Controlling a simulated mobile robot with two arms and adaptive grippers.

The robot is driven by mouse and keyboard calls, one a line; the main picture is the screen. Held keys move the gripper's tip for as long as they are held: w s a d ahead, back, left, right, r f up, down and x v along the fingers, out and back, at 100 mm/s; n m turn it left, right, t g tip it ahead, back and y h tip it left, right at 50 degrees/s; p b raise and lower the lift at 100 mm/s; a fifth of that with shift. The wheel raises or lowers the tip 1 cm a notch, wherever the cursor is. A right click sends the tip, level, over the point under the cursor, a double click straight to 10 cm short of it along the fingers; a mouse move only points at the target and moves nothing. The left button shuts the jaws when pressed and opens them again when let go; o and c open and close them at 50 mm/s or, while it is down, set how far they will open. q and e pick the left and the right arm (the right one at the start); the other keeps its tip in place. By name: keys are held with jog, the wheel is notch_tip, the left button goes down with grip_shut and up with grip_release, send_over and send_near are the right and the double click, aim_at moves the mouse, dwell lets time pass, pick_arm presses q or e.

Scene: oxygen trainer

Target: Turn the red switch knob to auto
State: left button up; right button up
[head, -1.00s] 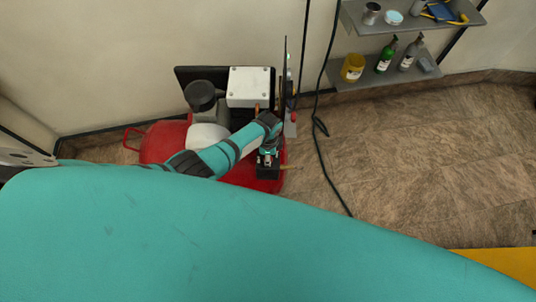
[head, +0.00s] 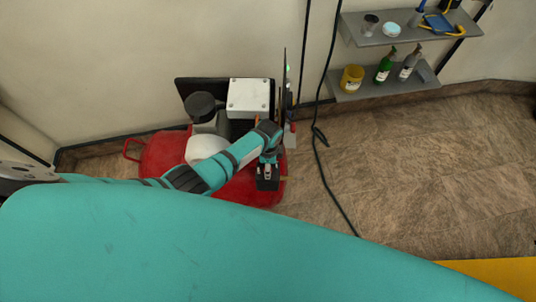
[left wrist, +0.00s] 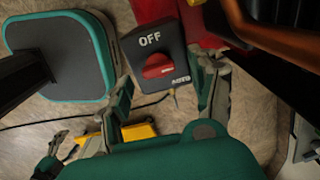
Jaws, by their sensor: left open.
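The red switch knob (left wrist: 157,66) sits on a dark switch box (left wrist: 176,38) in the left wrist view. White "OFF" lettering is above the knob and partly visible "AUTO" lettering is at its lower right. The knob's bar lies roughly crosswise. My left gripper (left wrist: 166,90) is open, with one finger on each side of the box's lower part; contact with the knob cannot be made out. In the head view my left gripper (head: 268,160) is at the black switch box (head: 267,184) on the red compressor; the knob is not discernible there. My right gripper is not in view.
The red compressor tank (head: 160,150) stands by the wall, with a white box (head: 249,97) and a grey cylinder (head: 201,105) on top. A black cable (head: 322,140) hangs to its right. Shelves (head: 385,90) hold bottles.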

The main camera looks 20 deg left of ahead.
pick_arm(q)
notch_tip(320, 180, up, 10)
jog(key=shift+r, duration=0.25)
jog(key=shift+s, duration=0.1)
dwell(0.5)
